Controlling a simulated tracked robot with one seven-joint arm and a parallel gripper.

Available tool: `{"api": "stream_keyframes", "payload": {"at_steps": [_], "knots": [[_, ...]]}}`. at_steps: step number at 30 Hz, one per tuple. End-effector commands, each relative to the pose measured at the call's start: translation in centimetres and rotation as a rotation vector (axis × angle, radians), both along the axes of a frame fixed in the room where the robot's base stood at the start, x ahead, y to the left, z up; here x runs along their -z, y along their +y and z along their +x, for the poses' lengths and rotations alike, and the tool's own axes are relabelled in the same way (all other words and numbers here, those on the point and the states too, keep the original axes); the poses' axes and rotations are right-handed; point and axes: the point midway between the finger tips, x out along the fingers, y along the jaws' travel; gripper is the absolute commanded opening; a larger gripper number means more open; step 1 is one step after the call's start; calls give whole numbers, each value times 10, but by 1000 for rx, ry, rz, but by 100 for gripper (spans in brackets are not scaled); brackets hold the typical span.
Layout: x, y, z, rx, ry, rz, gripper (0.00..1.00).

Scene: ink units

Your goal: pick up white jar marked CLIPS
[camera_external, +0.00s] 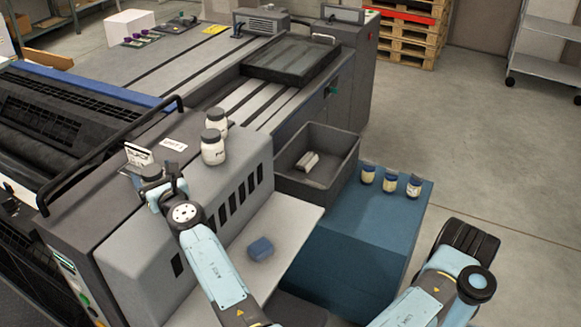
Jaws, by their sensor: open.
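Two white jars with dark grey lids stand upright close together on the grey machine top. The front jar (212,151) has a dark marking on its side that is too small to read. The rear jar (222,126) is partly hidden behind it, and no marking on it can be read. I cannot tell which is marked CLIPS. My gripper (158,182) is at the end of the light-blue arm, left of the front jar and apart from it. It is open, with nothing seen in it; its fingertips are mostly hidden by the wrist.
A white printed card (138,156) stands by my gripper, and a flat white label (174,145) lies behind. A grey bin (342,166) holds a pale object. Three small jars (390,181) stand on a blue cabinet (350,245). A blue block (260,249) lies on the pale shelf.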

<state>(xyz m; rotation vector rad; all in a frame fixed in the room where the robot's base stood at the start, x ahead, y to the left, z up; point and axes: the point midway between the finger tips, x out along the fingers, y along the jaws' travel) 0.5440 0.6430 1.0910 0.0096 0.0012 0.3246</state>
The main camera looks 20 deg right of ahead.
Motion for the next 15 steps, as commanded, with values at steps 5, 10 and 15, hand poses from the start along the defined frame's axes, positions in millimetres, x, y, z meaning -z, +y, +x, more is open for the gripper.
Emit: {"api": "stream_keyframes", "payload": {"at_steps": [5, 10, 15], "knots": [[0, 6, 21, 3, 0, 1, 86], [0, 11, 36, 3, 0, 0, 86], [0, 13, 41, 2, 0, 0, 86]]}}
